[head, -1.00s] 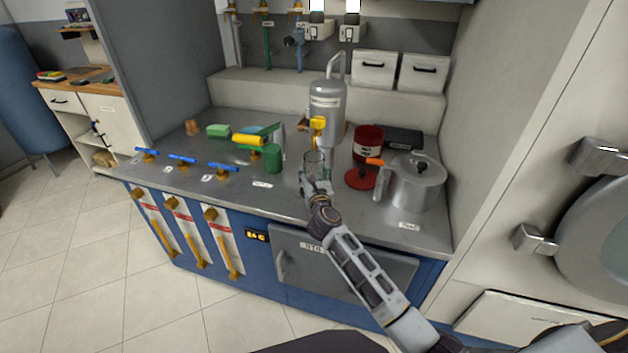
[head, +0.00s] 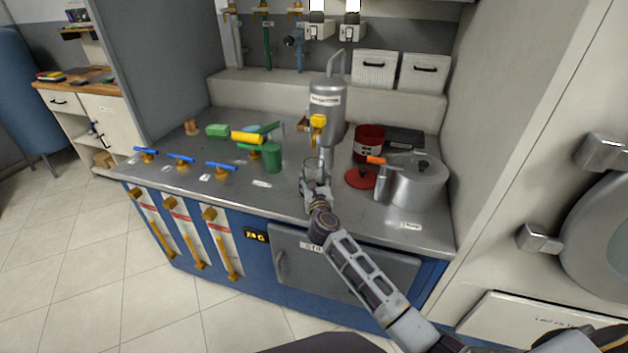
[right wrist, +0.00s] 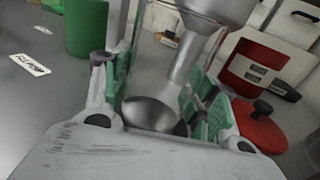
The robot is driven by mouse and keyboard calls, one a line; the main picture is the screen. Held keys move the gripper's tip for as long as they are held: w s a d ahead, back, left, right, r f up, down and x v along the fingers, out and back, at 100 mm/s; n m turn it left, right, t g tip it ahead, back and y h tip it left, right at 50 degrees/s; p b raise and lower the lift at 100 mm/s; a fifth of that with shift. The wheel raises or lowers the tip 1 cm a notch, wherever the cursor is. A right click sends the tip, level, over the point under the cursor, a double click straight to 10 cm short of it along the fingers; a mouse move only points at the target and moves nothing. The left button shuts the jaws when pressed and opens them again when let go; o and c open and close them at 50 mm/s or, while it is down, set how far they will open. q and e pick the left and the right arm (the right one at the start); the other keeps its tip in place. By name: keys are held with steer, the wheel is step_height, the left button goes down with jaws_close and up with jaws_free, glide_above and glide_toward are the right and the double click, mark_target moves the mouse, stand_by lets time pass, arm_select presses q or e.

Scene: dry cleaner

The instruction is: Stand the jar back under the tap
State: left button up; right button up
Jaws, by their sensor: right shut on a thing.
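The clear jar (head: 312,166) is in my right gripper (head: 316,178), just in front of the grey tank (head: 327,100) on the steel counter. The tank's yellow tap (head: 318,124) is above and slightly behind the jar. In the right wrist view, my gripper (right wrist: 157,100) has its green-padded fingers on either side of the see-through jar, whose outline is faint. The tank's spout (right wrist: 184,62) comes down close beyond the fingers. I cannot tell whether the jar's base touches the counter. My left gripper is out of view.
A red tin (head: 369,140), a red lid (head: 361,178) and a steel pot (head: 414,180) stand to the right. A green canister (head: 272,157) and a yellow-ended tool (head: 248,138) are to the left. The counter's front strip between the canister and my gripper is clear.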

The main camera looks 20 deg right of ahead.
stand_by(0.4)
steer(key=o, duration=1.2)
steer(key=shift+f, duration=0.1)
